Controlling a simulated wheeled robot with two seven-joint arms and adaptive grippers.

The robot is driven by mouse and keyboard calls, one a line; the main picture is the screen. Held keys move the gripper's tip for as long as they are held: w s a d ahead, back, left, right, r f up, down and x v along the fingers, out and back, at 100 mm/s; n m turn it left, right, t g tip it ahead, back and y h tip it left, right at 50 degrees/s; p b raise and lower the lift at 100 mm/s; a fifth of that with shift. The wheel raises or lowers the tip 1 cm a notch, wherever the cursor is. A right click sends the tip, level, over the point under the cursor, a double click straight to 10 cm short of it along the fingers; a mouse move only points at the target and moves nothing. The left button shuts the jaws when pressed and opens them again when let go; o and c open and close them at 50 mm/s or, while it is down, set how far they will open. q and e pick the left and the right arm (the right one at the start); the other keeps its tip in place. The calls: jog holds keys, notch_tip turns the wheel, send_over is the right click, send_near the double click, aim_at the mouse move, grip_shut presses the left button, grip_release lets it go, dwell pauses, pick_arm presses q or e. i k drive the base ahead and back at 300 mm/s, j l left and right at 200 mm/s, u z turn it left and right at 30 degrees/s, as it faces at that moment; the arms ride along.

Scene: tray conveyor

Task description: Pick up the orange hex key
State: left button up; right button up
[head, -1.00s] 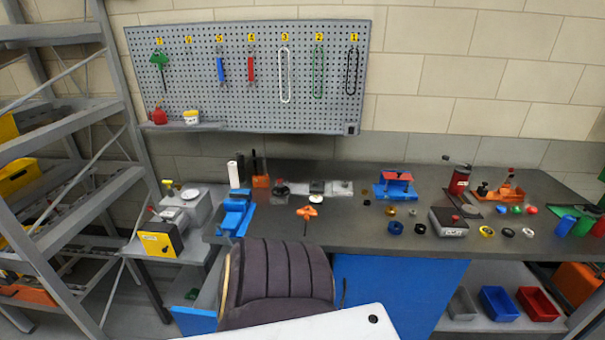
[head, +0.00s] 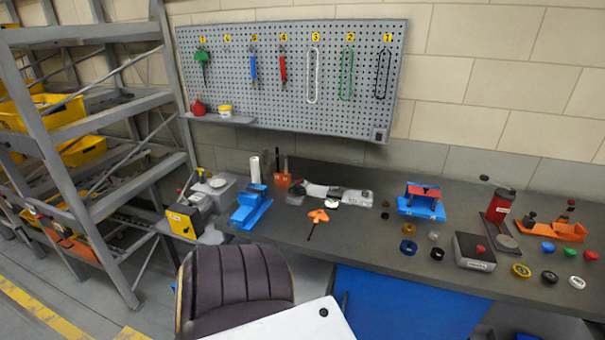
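An orange-handled tool with a thin dark shaft (head: 318,216) lies on the dark workbench (head: 345,246), near its front edge and left of centre. Its orange handle points away from me and its shaft points toward the front edge. It looks like the orange hex key, but it is small here. Neither of my grippers is in view.
A dark padded chair (head: 238,285) stands in front of the bench's left part. A white surface (head: 290,326) is at the bottom. A blue vise (head: 250,207) and a blue-red fixture (head: 421,201) flank the tool. A grey shelf rack (head: 110,205) stands at the left.

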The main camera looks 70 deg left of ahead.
aim_at(324, 217)
jog(key=i+u, duration=0.2)
jog(key=u, duration=0.2)
jog(key=i+l+u, duration=0.2)
jog(key=u, duration=0.2)
